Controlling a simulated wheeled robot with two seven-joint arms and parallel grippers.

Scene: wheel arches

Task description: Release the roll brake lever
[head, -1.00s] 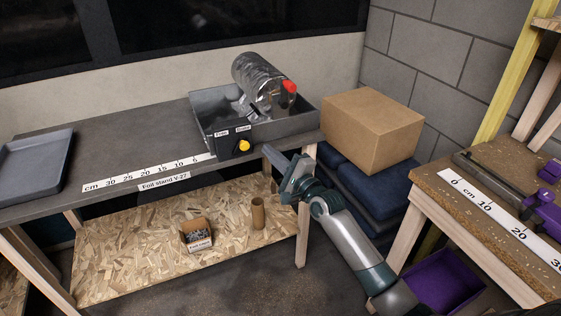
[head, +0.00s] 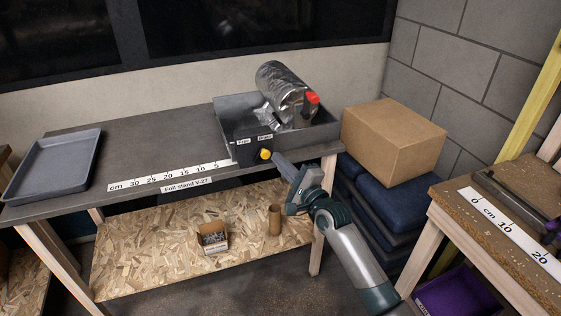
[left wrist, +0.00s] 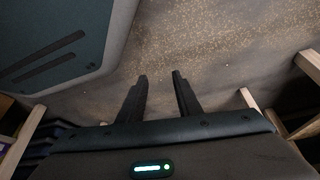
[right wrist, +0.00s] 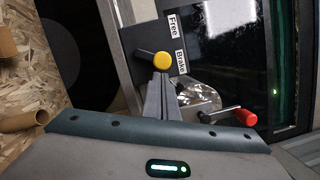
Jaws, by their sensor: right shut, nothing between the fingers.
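The roll brake lever shows as a yellow knob (head: 265,154) on the dark front panel of the foil stand (head: 328,136). In the right wrist view the round yellow knob (right wrist: 160,61) has a short dark bar on its left. It sits beside the "Brake" label (right wrist: 180,62), with "Free" (right wrist: 173,25) above. My right gripper (head: 276,158) is shut and empty, its tips right beside the knob; I cannot tell whether they touch. My left gripper (left wrist: 160,75) is open and empty above the floor, outside the head view.
A foil roll (head: 281,88) with a red-handled crank (head: 312,97) sits in the stand's tray. A grey tray (head: 52,165) and a ruler strip (head: 170,177) are on the bench. A cardboard box (head: 393,140) stands right of the bench. A small parts box (head: 212,237) is on the lower shelf.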

